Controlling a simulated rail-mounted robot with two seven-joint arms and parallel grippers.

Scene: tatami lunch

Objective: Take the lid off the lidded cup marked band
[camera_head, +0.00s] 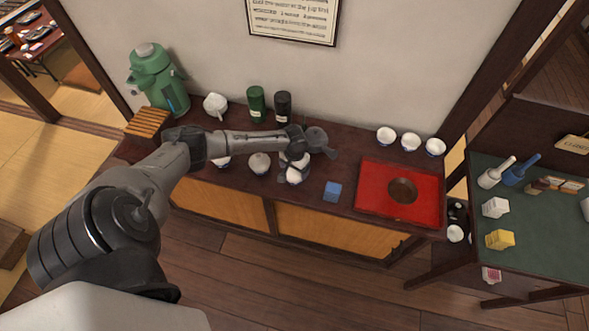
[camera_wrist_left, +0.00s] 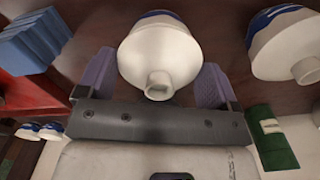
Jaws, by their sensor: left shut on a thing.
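My left gripper (camera_head: 294,165) reaches over the rightmost of the lidded cups (camera_head: 297,178) in the row on the wooden counter. In the left wrist view its two purple finger pads (camera_wrist_left: 158,78) stand on either side of that cup's white lid (camera_wrist_left: 160,58), which has a round knob. The gripper is shut on the lid. A little blue shows on the cup's side beyond the lid, but I cannot tell its pattern. Another lidded cup (camera_head: 259,163) stands beside it and also shows in the left wrist view (camera_wrist_left: 288,45). A third white cup (camera_head: 222,161) is partly hidden by my arm.
A blue block (camera_head: 332,191) and a red tray (camera_head: 370,205) with a brown round dish (camera_head: 403,190) lie to the right. Green (camera_head: 256,103) and black (camera_head: 283,106) canisters and a white teapot (camera_head: 215,105) stand behind. Several white cups (camera_head: 410,142) stand at the back right.

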